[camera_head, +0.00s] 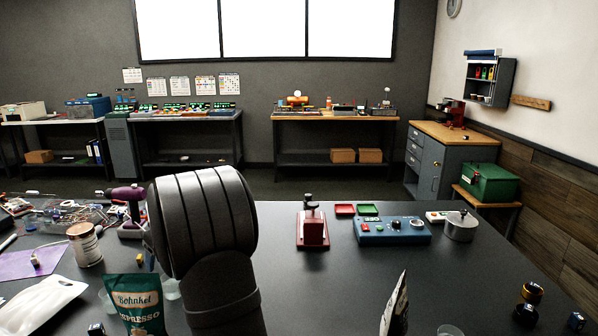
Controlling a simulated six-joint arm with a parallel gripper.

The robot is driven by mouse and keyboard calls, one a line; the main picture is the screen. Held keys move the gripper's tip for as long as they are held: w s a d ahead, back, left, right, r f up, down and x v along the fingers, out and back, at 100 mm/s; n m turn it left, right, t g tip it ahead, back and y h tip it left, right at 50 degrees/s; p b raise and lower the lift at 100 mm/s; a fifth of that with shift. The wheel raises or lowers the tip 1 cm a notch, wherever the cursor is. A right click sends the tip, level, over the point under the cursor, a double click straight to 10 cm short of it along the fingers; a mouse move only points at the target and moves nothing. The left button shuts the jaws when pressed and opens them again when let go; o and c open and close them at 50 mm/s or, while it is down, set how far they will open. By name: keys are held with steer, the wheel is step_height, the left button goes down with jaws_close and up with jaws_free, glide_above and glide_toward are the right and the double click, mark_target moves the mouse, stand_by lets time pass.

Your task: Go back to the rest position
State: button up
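A thick dark link of my arm (203,220) rises through the middle of the view over the near part of the dark table (330,245). My gripper itself does not show; only this ribbed, rounded link and the narrower part below it are in view. The link hides the table behind it. I cannot see whether my gripper holds anything.
A red device (312,228), blue control box (392,230) and silver round pot (461,225) stand at the table's far side. A green coffee bag (138,314) and tin (85,244) stand left, near clutter. The right-centre table is mostly clear.

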steer(key=w+d+m+t+h, duration=0.1)
steer(key=w+d+m, duration=0.25)
steer(key=d, duration=0.75)
steer(key=w+d+m, duration=0.2)
steer(key=w+d, duration=0.2)
steer(key=d, duration=0.7)
steer(key=w+d+m+t+h, duration=0.15)
steer(key=w+d, duration=0.25)
steer(key=d, duration=0.7)
steer(key=s+d+m+h, duration=0.1)
steer(key=s+d+m, duration=0.2)
steer(key=d, duration=1.3)
steer(key=s+d+m+h, duration=0.1)
steer(key=d+m, duration=0.4)
steer(key=d, duration=1.2)
steer(key=shift+s+d+f, duration=0.15)
steer(key=shift+s+d, duration=0.1)
steer(key=shift+s, duration=0.65)
steer(key=shift+w+a+h, duration=0.1)
steer(key=shift+h, duration=0.15)
steer(key=w+a+n+y, duration=0.1)
steer(key=w+a+n, duration=0.1)
steer(key=a, duration=0.8)
steer(key=w+a+n+y, duration=0.1)
steer(key=w+a+n, duration=0.1)
steer(key=a, duration=0.9)
steer(key=shift+w+n, duration=0.3)
steer(key=shift+w, duration=0.6)
